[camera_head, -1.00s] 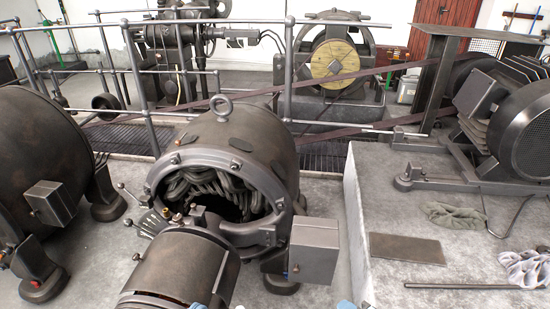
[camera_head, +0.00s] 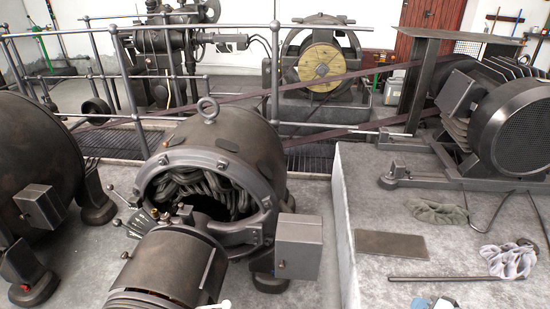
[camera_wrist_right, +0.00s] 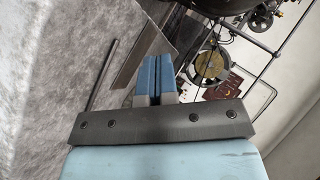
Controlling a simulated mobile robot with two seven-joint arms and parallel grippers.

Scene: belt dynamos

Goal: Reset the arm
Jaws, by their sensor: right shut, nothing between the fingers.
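My right gripper (camera_wrist_right: 155,80) shows in the right wrist view with its two blue fingers together and nothing between them. In the head view only a small blue and grey part of the right gripper (camera_head: 435,303) shows at the bottom edge, in front of the grey block. A small pale tip at the bottom edge beside the front cylinder may be my left gripper (camera_head: 218,304); too little of it shows to tell its state.
An open-ended dynamo (camera_head: 225,150) stands in the middle. A grey block (camera_head: 385,275) at right bears a flat plate (camera_head: 391,245), a dark rod (camera_head: 450,278), a green cloth (camera_head: 437,211), a pale cloth (camera_head: 509,260) and a motor (camera_head: 512,125). Railings (camera_head: 275,90) cross behind.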

